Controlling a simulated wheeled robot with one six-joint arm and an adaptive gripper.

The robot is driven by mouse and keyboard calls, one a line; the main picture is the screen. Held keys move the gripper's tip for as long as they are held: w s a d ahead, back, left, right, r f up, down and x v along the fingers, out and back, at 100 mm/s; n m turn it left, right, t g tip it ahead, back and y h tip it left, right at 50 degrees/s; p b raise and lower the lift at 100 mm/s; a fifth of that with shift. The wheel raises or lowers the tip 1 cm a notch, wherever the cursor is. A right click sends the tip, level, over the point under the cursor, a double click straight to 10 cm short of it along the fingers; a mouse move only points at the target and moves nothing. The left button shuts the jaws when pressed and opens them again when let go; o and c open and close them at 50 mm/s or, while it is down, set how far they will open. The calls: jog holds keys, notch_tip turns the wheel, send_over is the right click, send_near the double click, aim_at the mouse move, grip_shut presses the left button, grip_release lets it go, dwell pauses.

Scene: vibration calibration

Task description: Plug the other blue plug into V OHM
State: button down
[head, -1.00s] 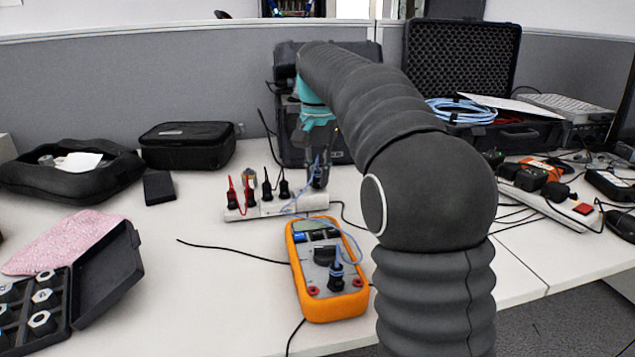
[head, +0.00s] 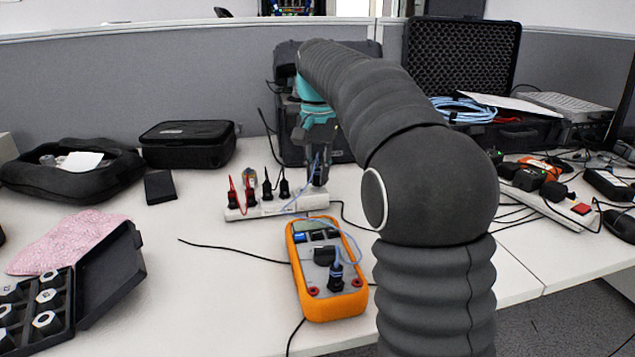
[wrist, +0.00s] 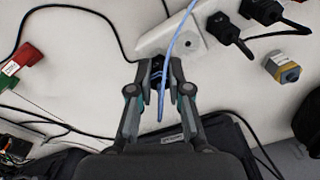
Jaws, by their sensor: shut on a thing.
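The orange multimeter (head: 298,282) lies face up on the table, its screen at the far end. One blue-cabled plug (head: 336,283) stands upright in its near end, with red-ringed sockets to either side. My gripper (head: 317,181) points down at the right end of the white holder strip (head: 262,208). In the wrist view my gripper (wrist: 157,68) is shut on the other blue plug (wrist: 157,70), a dark body with a blue cable (wrist: 176,32). The plug is at the strip's end; I cannot tell whether it is still seated. The V OHM label is too small to read.
Red-cabled plugs (head: 250,197) and black plugs (head: 284,188) stand in the strip left of my gripper. A black case (head: 187,145) and a small dark box (head: 159,187) are at the left. The table left of the multimeter is mostly clear.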

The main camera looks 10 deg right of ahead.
aim_at(318, 170)
jog(key=shift+r+p, duration=0.3)
jog(key=shift+p, duration=0.25)
dwell(0.6)
jog(key=shift+r, duration=0.3)
jog(key=shift+r+p, duration=0.3)
jog(key=shift+r, duration=1.1)
jog(key=shift+s, duration=0.15)
jog(key=shift+s+b, duration=0.45)
jog(key=shift+s, duration=0.15)
jog(key=s+m+b, duration=0.2)
jog(key=s, duration=0.6)
jog(key=s+m+b, duration=0.2)
jog(key=s, duration=0.7)
jog(key=s+m+b, duration=0.2)
jog(key=s, duration=0.7)
jog(key=shift+s+a+r+b, duration=0.15)
jog(key=shift+a+r+b, duration=0.25)
jog(key=shift+f+b, duration=0.6)
jog(key=shift+f, duration=0.35)
jog(key=shift+f+b, duration=0.35)
jog(key=shift+f, duration=0.35)
jog(key=shift+f, duration=0.7)
